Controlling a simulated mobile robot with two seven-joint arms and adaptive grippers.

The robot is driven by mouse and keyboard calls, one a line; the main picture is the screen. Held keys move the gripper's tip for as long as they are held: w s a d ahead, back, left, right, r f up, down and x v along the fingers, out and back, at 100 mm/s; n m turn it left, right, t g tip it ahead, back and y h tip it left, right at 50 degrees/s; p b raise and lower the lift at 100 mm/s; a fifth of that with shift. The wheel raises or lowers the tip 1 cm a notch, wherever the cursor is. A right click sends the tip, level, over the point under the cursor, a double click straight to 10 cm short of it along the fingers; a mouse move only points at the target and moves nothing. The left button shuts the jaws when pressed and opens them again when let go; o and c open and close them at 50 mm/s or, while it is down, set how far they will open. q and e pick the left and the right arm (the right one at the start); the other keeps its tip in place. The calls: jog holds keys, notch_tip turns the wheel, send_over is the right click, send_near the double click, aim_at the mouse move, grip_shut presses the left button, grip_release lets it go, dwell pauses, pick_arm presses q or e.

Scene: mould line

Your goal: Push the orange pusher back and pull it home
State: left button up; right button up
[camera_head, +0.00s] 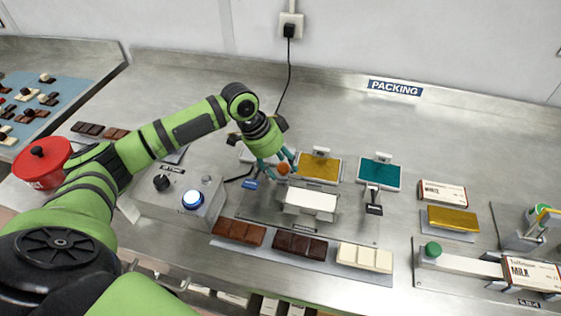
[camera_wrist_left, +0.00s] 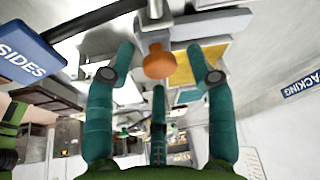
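The orange pusher (camera_head: 283,169) has a round knob and sits at the back left of the plate with the white block (camera_head: 310,203). In the left wrist view its knob (camera_wrist_left: 158,62) shows between and just beyond my spread fingertips. My left gripper (camera_head: 279,162) is open, with its teal fingers pointing down around the knob. In the left wrist view the fingers (camera_wrist_left: 158,78) stand apart from the knob, with gaps on both sides; whether any finger touches it is unclear. My right gripper is not in view.
A control box with a lit blue button (camera_head: 193,199) stands left of the plate. Brown, dark and white chocolate bars (camera_head: 301,246) lie in front. Yellow (camera_head: 319,167) and teal (camera_head: 379,173) pads lie to the right. A red pot (camera_head: 42,163) stands far left.

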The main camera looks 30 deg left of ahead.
pick_arm(q)
jog(key=c, duration=0.7)
grip_shut()
jog(key=w, duration=0.2)
jog(key=w+a+b, duration=0.1)
jog(key=w, duration=0.2)
jog(key=w+a+b, duration=0.1)
jog(key=w, duration=0.2)
jog(key=shift+w, duration=0.25)
jog(key=shift+r, duration=0.2)
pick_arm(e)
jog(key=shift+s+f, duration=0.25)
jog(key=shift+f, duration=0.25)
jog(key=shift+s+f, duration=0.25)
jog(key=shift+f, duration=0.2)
pick_arm(q)
jog(key=shift+a, duration=0.1)
jog(key=o, duration=0.7)
grip_release()
jog(key=shift+o, duration=1.2)
jog(key=shift+w, duration=0.15)
jog(key=shift+w+f, duration=0.1)
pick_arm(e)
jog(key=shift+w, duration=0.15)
